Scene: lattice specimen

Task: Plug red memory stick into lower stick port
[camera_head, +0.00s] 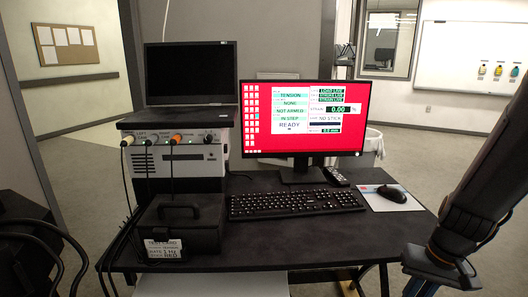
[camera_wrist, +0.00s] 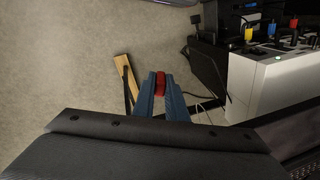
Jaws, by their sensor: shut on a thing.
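In the wrist view my gripper (camera_wrist: 160,79) has its two blue fingers closed on the red memory stick (camera_wrist: 160,88), held near the fingertips. The stick is apart from everything around it, with grey floor behind it. The white instrument box (camera_wrist: 272,85) with coloured plugs and a green light lies to the right of the gripper in that view. In the head view the white instrument box (camera_head: 178,160) stands at the left of the desk under a laptop. I cannot make out the lower stick port in either view.
The dark desk (camera_head: 305,240) holds a monitor (camera_head: 308,118) reading "NO STICK", a keyboard (camera_head: 293,202), a mouse (camera_head: 391,194) and a black case (camera_head: 181,224). Cables (camera_head: 126,190) hang before the box. A tan strip (camera_wrist: 126,78) lies left of my gripper.

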